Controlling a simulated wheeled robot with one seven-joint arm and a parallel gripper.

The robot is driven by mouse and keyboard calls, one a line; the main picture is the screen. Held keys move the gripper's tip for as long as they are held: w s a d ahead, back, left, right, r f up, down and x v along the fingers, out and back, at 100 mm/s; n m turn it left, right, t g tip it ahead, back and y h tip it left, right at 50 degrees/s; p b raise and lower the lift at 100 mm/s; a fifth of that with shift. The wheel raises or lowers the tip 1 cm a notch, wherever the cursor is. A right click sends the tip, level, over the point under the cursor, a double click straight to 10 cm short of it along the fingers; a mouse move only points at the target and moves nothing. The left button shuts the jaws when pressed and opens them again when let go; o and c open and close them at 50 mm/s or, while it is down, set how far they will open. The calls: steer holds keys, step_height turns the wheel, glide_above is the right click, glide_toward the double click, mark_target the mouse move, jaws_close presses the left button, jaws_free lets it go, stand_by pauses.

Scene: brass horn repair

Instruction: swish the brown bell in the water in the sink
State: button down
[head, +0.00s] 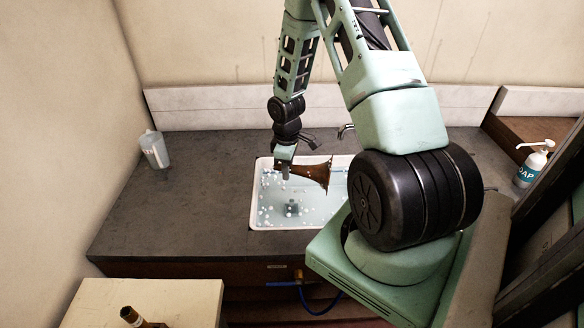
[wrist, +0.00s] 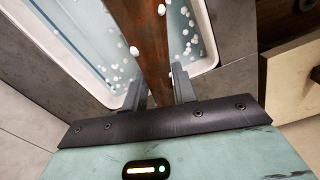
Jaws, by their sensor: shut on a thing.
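The brown bell (head: 314,172) is held level over the white sink (head: 254,205), its flared end toward the right in the head view. My gripper (head: 284,168) is shut on its narrow part. In the wrist view the bell's brown tube (wrist: 150,45) runs up between the two fingers of my gripper (wrist: 160,93). The water (head: 300,205) in the sink is pale blue with many white bits of foam on it. Whether the bell touches the water is hard to tell. Part of the sink's right side is hidden behind my arm.
A clear jug (head: 154,149) stands at the left of the dark grey counter (head: 190,200). A faucet (head: 346,130) is behind the sink. A soap bottle (head: 531,166) stands at the right. A cream table (head: 140,300) with a brown object (head: 131,316) is at the front left.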

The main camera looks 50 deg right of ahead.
steer(key=shift+w+f+b, duration=0.1)
steer(key=shift+f+b, duration=7.95)
steer(key=shift+f, duration=3.5)
steer(key=shift+s+d, duration=0.1)
steer(key=shift+s, duration=0.1)
steer(key=shift+s+d, duration=0.85)
steer(key=shift+s, duration=0.1)
steer(key=shift+w+a, duration=0.1)
steer(key=shift+a, duration=0.05)
